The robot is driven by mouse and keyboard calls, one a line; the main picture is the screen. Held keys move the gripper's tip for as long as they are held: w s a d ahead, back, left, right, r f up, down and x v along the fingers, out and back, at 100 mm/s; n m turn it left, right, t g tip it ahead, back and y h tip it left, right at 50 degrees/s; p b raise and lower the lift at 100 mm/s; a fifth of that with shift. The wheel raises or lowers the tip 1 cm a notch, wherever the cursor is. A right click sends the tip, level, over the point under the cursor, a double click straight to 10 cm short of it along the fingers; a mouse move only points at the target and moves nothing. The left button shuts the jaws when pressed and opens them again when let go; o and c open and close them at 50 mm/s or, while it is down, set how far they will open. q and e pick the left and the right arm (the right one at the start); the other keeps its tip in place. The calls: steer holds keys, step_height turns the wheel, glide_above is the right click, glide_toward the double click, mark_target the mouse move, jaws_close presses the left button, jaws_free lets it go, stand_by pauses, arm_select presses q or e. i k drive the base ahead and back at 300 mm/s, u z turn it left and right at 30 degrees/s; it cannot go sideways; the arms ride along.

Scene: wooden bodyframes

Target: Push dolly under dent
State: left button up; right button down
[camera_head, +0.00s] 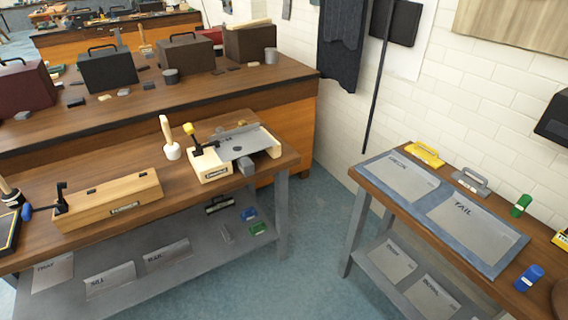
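A wooden fixture (210,163) stands on the near left bench, with a yellow-knobbed clamp (191,131) at its left. A grey metal panel (250,140) lies across its top. A small dark spot (237,149) shows on the panel; I cannot tell whether it is the dent. A small grey block (247,167) sits at the fixture's front edge, below the panel's near edge; it may be the dolly, and I cannot tell whether it touches the fixture. The space under the panel is mostly hidden. Neither of my grippers is in view.
A white-headed mallet (172,151) stands left of the fixture. A long wooden box (108,201) with a dark clamp lies further left. The right bench holds a blue mat (376,180) with grey plates, and green (521,205) and blue (529,278) containers. Floor between benches is clear.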

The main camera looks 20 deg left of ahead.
mark_target(246, 165)
steer(key=u, duration=0.25)
steer(key=i, duration=0.85)
steer(key=u, duration=0.65)
